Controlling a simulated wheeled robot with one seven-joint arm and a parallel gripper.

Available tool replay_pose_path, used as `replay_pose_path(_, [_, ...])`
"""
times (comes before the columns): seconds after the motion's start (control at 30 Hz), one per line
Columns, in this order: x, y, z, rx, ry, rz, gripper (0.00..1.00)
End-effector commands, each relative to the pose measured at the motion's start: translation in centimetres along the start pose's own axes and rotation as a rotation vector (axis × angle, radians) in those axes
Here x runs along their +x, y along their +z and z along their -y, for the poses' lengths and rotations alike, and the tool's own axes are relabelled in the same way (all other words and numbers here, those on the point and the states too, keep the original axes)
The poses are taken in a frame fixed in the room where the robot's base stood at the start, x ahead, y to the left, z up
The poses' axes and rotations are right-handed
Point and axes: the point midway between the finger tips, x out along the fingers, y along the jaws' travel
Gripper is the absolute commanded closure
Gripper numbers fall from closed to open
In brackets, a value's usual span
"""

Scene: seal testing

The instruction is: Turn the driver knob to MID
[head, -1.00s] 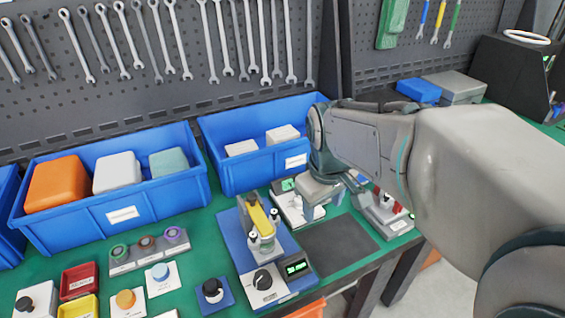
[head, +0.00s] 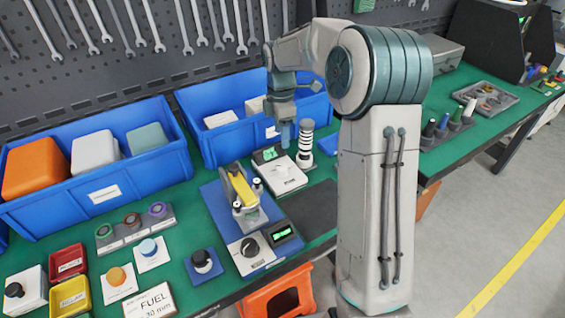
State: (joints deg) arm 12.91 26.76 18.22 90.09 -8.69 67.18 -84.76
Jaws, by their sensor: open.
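Three black knobs show in the head view, and I cannot read which is the driver knob. One knob (head: 250,246) is on the front of the blue-based fixture, left of a small green-lit display (head: 284,232). Another black knob (head: 202,258) is on a small blue plate left of that fixture. A third black knob (head: 14,290) is on a white box at the far left. My gripper (head: 284,132) points down near the right blue bin, behind and right of the fixture knob and apart from all three knobs. Its fingers are small and partly unclear in the picture.
The blue-based fixture (head: 205,197) carries a yellow-handled clamp (head: 240,190). A white scale-like device (head: 275,178) and a black-and-white ringed post (head: 305,146) stand near my gripper. Blue bins (head: 150,165) line the back. A dark mat (head: 308,208) is bare in part.

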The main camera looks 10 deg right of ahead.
Motion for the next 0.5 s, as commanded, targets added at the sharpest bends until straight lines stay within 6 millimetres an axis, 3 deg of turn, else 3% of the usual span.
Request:
replay_pose_path(0.3, [6.9, 0.0, 0.1, 0.001, -0.005, -0.001, 0.45])
replay_pose_path(0.5, [10.1, 0.0, 0.1, 0.002, -0.002, 0.000, 0.45])
